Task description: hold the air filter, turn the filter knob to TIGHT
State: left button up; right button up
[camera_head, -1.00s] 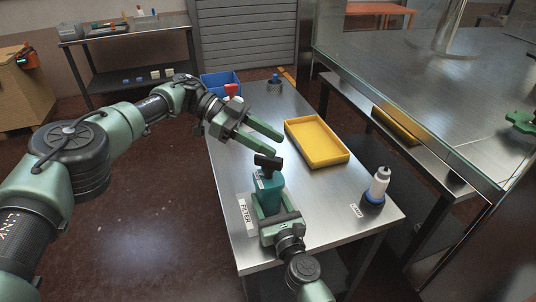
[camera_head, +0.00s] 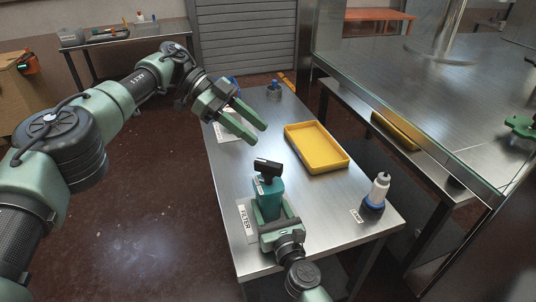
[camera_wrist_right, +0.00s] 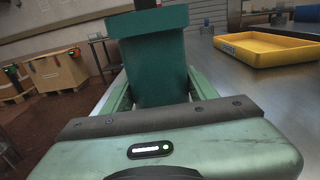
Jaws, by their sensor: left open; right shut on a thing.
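The air filter (camera_head: 268,190) is a teal block with a black T-shaped knob (camera_head: 268,167) on top. It stands upright at the near left of the steel table, beside a white FILTER label (camera_head: 246,219). My right gripper (camera_head: 269,212) is shut on the filter body from the near side. In the right wrist view the teal body (camera_wrist_right: 155,65) sits between its two fingers; the knob is mostly out of that picture. My left gripper (camera_head: 258,134) is open and empty, above and beyond the knob, apart from it. I cannot read any marking for TIGHT.
A yellow tray (camera_head: 317,147) lies at the table's middle right. A white bottle with a blue base (camera_head: 376,193) stands at the near right corner by a small label. A dark cup (camera_head: 274,92) stands at the far end. A glass-sided steel bench (camera_head: 430,80) is to the right.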

aim_at(268, 162)
pick_arm(q)
jog(key=w+a+y, duration=0.1)
jog(key=a+y, duration=0.1)
jog(key=a, duration=0.2)
jog(key=shift+t, duration=0.4)
jog(key=x, duration=1.2)
jog(key=shift+f, duration=0.2)
grip_shut()
